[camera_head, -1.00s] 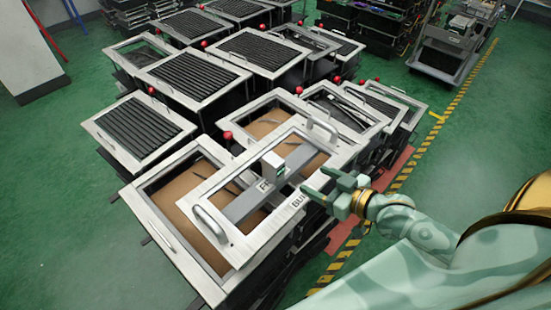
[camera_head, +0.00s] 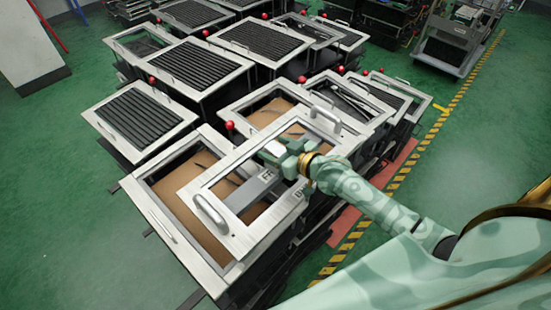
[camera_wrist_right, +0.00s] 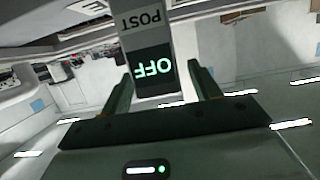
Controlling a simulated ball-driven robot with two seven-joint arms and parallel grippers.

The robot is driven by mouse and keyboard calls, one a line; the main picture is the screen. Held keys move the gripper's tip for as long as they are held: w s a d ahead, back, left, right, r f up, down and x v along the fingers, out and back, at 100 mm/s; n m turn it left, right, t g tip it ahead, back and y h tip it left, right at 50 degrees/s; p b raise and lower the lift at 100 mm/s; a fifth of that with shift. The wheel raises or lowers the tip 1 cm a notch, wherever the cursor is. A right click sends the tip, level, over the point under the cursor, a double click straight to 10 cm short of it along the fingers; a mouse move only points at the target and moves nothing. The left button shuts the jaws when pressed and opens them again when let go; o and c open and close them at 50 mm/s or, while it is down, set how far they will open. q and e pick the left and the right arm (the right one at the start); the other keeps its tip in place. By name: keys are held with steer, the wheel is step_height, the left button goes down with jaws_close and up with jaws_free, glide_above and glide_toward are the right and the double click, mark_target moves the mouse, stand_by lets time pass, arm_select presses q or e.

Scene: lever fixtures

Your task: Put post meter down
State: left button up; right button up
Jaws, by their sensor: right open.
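The post meter (camera_wrist_right: 151,60) is a grey upright box with POST on its casing and a lit green OFF on a dark display, both upside down in the right wrist view. My right gripper (camera_wrist_right: 160,78) is open, with one finger on either side of the meter's display end; a gap shows at the right finger. I cannot tell whether the left finger touches. In the head view my right gripper (camera_head: 280,150) covers most of the meter, over the crossbar of a pale framed lid. My left gripper is not in view.
The pale framed lid (camera_head: 240,236) with curved handles lies on a brown-lined crate (camera_head: 150,207). Several slatted black crates (camera_head: 140,122) and red ball knobs stand behind and beside it. Open green floor (camera_head: 70,240) lies at left; yellow-black tape (camera_head: 465,85) runs at right.

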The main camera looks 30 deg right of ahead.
steer(key=shift+w+a, duration=0.1)
steer(key=shift+w, duration=0.05)
steer(key=shift+c, duration=0.3)
jaws_close()
steer(key=shift+r, duration=0.1)
